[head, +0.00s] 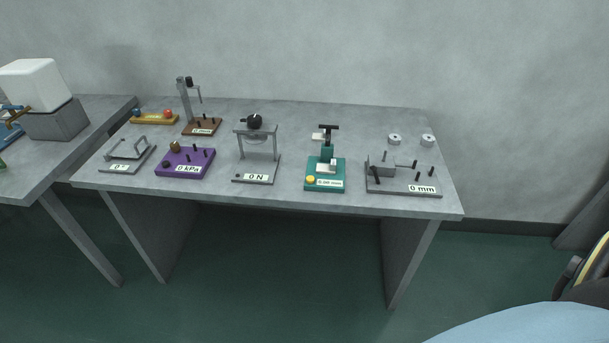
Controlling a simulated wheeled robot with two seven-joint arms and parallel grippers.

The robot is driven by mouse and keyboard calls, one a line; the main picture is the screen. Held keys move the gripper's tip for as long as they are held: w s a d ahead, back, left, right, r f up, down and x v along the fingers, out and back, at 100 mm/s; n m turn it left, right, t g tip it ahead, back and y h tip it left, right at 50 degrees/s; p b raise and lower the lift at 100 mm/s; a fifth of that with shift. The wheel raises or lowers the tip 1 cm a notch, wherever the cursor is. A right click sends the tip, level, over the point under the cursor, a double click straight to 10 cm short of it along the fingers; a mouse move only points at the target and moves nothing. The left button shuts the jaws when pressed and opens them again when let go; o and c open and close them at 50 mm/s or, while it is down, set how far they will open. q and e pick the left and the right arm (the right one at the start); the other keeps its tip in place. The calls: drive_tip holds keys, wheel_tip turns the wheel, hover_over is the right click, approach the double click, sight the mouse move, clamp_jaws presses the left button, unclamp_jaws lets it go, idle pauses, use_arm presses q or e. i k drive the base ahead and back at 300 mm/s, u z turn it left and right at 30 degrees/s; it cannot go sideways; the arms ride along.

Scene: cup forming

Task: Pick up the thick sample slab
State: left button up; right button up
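I cannot tell for certain which piece is the thick sample slab. A small pale slab-like piece (319,136) lies on the table behind the green gauge (325,184), partly hidden by it. Another small pale block (327,166) sits on the green gauge, under its dark upright; whether it is loose is too small to tell. The green gauge has a yellow knob and a reading in mm. Neither of my grippers is in view.
The grey table (287,194) also holds a force stand (257,171), a purple kPa box (184,163), a 0 mm fixture (404,188), a brown-based stand (201,127) and two metal discs, left (394,139) and right (428,140).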

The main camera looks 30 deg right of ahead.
sight(322, 169)
drive_tip(key=z, duration=0.9)
drive_tip(key=k, duration=0.15)
drive_tip(key=u, duration=1.55)
drive_tip(key=i, duration=1.3)
drive_tip(key=z, duration=0.85)
